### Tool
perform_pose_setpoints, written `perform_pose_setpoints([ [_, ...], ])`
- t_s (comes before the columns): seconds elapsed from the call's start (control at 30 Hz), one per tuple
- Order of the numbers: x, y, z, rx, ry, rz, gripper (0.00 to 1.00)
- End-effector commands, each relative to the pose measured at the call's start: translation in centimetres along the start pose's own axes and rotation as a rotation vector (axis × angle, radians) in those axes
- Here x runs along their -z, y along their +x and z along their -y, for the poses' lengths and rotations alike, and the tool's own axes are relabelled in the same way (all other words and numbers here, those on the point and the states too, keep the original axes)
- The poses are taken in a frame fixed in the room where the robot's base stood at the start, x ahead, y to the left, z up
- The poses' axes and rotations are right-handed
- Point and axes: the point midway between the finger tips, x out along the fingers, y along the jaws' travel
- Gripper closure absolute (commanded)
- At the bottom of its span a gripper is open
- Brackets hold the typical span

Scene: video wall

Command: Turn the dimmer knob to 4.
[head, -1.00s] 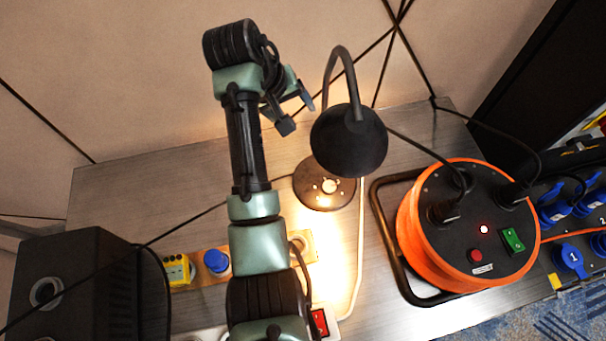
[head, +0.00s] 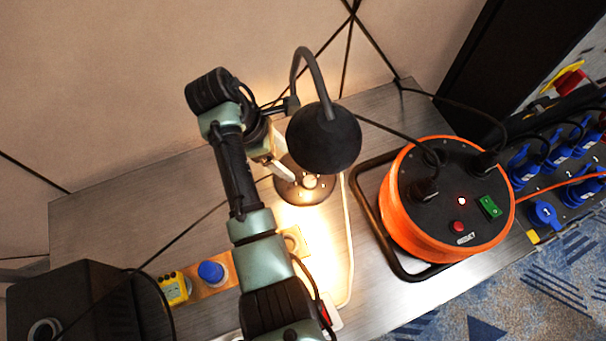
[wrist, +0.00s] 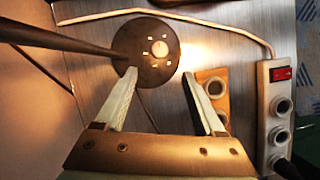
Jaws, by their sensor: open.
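The black round lamp base (head: 289,190) stands on the grey table below the lamp head. A pale round knob (head: 310,182) sits on it with small light marks around, too small to read. The wrist view shows the same base (wrist: 139,75) and knob (wrist: 160,48) just beyond the fingertips. My gripper (head: 284,140) is open and empty, left of the lamp head and above the base, partly hidden by the lamp. In the wrist view, my gripper (wrist: 160,73) has its fingers wide apart; the left fingertip overlaps the base's lower edge in the picture.
The lamp head (head: 324,140) and its bent neck stand close to my gripper's right. An orange cable reel (head: 400,232) is at right. A wooden board (wrist: 224,103) and a power strip (wrist: 264,100) with a red switch lie right of the base in the wrist view.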

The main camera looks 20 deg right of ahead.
Motion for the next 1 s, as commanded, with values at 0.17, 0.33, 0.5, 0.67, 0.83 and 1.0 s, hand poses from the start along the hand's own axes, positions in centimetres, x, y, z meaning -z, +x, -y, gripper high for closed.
perform_pose_setpoints([
  [0.17,0.0,3.8,0.2,0.005,0.0,0.0,0.29],
  [0.33,0.1,7.3,0.1,0.004,0.001,0.0,0.29],
  [0.5,0.0,9.8,0.0,0.001,0.003,-0.001,0.29],
  [0.67,0.1,11.0,0.0,-0.001,0.003,-0.001,0.29],
  [0.83,0.0,11.3,0.0,-0.001,0.003,-0.001,0.29],
  [1.0,0.0,11.2,0.0,-0.001,0.003,-0.001,0.33],
])
